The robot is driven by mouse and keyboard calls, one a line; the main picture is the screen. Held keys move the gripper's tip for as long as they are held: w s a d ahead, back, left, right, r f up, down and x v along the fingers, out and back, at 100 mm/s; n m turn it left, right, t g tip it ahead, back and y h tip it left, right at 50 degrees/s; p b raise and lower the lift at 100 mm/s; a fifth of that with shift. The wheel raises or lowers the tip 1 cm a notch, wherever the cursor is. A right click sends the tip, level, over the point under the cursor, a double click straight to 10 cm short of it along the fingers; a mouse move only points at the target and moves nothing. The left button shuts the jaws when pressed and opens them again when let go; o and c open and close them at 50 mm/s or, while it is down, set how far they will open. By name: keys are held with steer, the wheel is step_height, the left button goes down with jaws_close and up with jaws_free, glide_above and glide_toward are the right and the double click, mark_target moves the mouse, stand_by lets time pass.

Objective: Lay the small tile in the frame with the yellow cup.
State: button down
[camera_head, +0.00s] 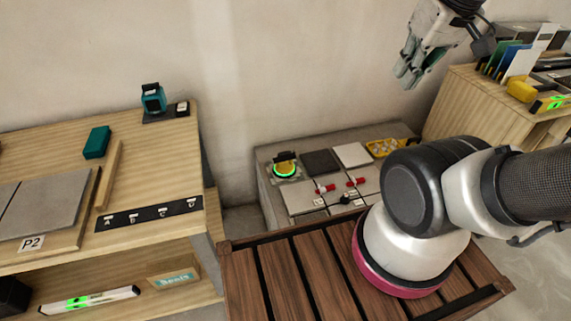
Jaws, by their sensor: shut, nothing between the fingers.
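My gripper (406,77) is at the upper right, raised in front of the wall. It is shut and empty, apart from everything. A round device with a green glowing ring and a dark and yellow top (285,165) stands on the low grey bench; I cannot tell for sure whether it is the yellow cup. A dark tile (321,163) and a whitish tile (352,154) lie beside it; I cannot tell which is the small tile. On the left table, large grey tiles (45,207) lie in a wooden frame (88,213) labelled P2, cut off by the picture edge.
The low grey bench (268,187) also holds red-handled tools (325,188) and a yellow tray (384,147). The left table (150,180) bears a teal block (97,142), a teal device (153,98) and a lettered black strip (150,214). A cluttered wooden cabinet (470,110) stands right.

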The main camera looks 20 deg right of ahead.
steer(key=c, duration=1.7)
jaws_free()
steer(key=shift+a+f, duration=0.1)
steer(key=shift+f, duration=0.1)
steer(key=o, duration=0.5)
steer(key=w+f+g, duration=0.2)
steer(key=f, duration=0.1)
steer(key=w+f+g, duration=0.1)
steer(key=shift+a+f, duration=0.25)
steer(key=shift+a, duration=0.1)
steer(key=shift+c, duration=0.2)
steer(key=n+g, duration=0.1)
steer(key=n, duration=1.6)
glide_above(286, 153)
step_height(286, 153, down, 43)
steer(key=shift+d+r, duration=0.15)
steer(key=shift+w+n, duration=0.15)
steer(key=shift+n, duration=0.45)
step_height(286, 153, down, 8)
steer(key=shift+r, duration=0.1)
jaws_close()
